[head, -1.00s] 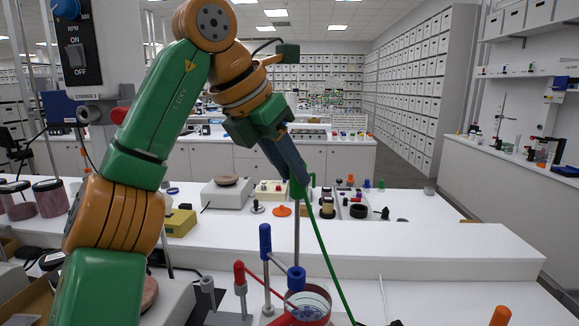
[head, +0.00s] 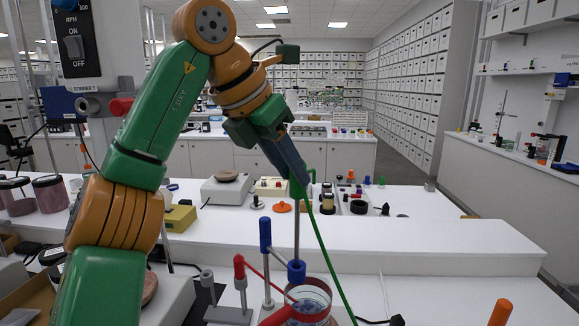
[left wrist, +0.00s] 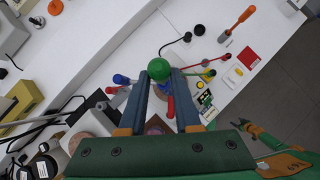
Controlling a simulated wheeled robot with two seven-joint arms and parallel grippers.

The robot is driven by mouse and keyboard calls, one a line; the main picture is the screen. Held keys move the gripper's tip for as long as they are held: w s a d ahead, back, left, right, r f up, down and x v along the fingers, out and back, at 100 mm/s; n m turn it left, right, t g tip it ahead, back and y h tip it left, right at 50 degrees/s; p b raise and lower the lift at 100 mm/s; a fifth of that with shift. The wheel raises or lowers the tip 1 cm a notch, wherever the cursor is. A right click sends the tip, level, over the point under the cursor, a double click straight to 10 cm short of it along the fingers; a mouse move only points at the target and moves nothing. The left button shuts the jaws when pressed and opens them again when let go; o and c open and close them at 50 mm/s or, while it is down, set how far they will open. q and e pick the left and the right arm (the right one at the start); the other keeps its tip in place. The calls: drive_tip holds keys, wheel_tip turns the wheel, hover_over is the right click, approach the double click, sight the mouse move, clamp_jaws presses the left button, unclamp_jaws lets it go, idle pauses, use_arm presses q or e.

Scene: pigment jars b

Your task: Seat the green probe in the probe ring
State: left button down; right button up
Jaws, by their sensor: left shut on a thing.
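My left gripper (head: 297,178) is shut on the handle of the green probe (head: 301,188). The probe hangs upright, its thin metal shaft pointing down to the blue probe ring (head: 296,271). The ring sits on a stand arm at the rim of a clear jar with a red band (head: 312,298). The shaft meets the ring in the picture; its tip is hidden, so I cannot tell how deep it is. In the left wrist view the rounded green handle top (left wrist: 175,70) shows between the fingers and covers most of what lies below.
A blue-capped post (head: 265,236) and a red-capped post (head: 239,266) stand close left of the jar. A green cord (head: 325,250) runs down right from the probe. An orange handle (head: 501,312) stands at right. The white bench right of the jar is mostly clear.

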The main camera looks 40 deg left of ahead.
use_arm(q)
drive_tip(key=shift+f+b, duration=5.85)
drive_tip(key=shift+f, duration=0.8)
drive_tip(key=c, duration=0.5)
unclamp_jaws()
drive_tip(key=shift+r, duration=0.1)
drive_tip(key=shift+c, duration=0.2)
drive_tip(key=p, duration=0.4)
approach(296, 250)
drive_tip(key=shift+w, duration=0.1)
drive_tip(key=shift+w, duration=0.1)
